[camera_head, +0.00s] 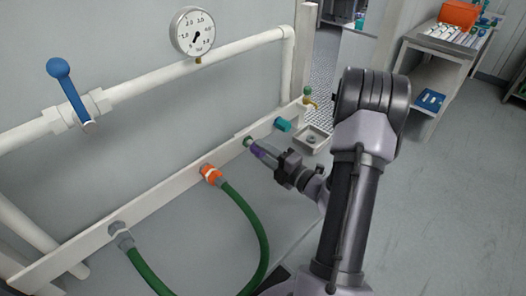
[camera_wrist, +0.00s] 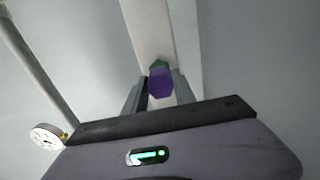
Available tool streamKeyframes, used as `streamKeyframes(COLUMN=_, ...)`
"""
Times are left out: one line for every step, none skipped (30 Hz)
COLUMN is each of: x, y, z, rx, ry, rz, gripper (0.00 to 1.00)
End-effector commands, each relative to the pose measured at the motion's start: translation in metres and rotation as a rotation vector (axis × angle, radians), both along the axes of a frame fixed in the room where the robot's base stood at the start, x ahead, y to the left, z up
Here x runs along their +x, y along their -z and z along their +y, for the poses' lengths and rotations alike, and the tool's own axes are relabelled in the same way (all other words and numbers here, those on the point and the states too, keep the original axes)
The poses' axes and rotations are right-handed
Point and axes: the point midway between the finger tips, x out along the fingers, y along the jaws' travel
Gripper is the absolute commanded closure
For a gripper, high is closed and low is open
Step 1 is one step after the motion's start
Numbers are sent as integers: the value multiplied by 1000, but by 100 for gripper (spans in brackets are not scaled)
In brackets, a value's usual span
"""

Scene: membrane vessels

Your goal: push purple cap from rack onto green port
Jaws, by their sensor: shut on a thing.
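The purple cap (camera_head: 259,152) is held between the fingers of my gripper (camera_head: 272,160), which is shut on it. The cap points at the green port (camera_head: 247,141) on the white rail. In the wrist view the purple cap (camera_wrist: 160,83) sits between the fingertips (camera_wrist: 160,92), with the green port (camera_wrist: 160,63) directly beyond it, partly hidden. Cap and port look lined up and very close; I cannot tell whether they touch or how far the cap is on.
On the rail, an orange fitting (camera_head: 210,173) and a grey fitting (camera_head: 120,236) join a green hose (camera_head: 254,225). A teal cap (camera_head: 283,125) is right of the green port. A small tray (camera_head: 313,151) stands beside my gripper. Pipe, blue-handled valve (camera_head: 66,85) and gauge (camera_head: 195,31) are above.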

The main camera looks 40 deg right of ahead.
Motion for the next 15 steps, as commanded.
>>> streamKeyframes(x=0, y=0, z=0, rx=0, ry=0, rz=0, gripper=100)
streamKeyframes(x=1, y=0, z=0, rx=0, ry=-1, rz=0, gripper=100)
streamKeyframes(x=2, y=0, z=0, rx=0, ry=-1, rz=0, gripper=100)
streamKeyframes(x=2, y=0, z=0, rx=0, ry=-1, rz=0, gripper=100)
streamKeyframes(x=3, y=0, z=0, rx=0, ry=-1, rz=0, gripper=100)
streamKeyframes(x=4, y=0, z=0, rx=0, ry=-1, rz=0, gripper=100)
streamKeyframes(x=5, y=-1, z=0, rx=0, ry=0, rz=0, gripper=100)
streamKeyframes(x=5, y=-1, z=0, rx=0, ry=0, rz=0, gripper=100)
streamKeyframes(x=7, y=-1, z=0, rx=0, ry=0, rz=0, gripper=100)
streamKeyframes(x=7, y=-1, z=0, rx=0, ry=0, rz=0, gripper=100)
streamKeyframes(x=8, y=-1, z=0, rx=-1, ry=0, rz=0, gripper=100)
streamKeyframes(x=9, y=-1, z=0, rx=-1, ry=0, rz=0, gripper=100)
streamKeyframes(x=10, y=-1, z=0, rx=-1, ry=0, rz=0, gripper=100)
streamKeyframes(x=11, y=-1, z=1, rx=-1, ry=-1, rz=0, gripper=100)
streamKeyframes(x=12, y=-1, z=1, rx=-1, ry=-1, rz=0, gripper=100)
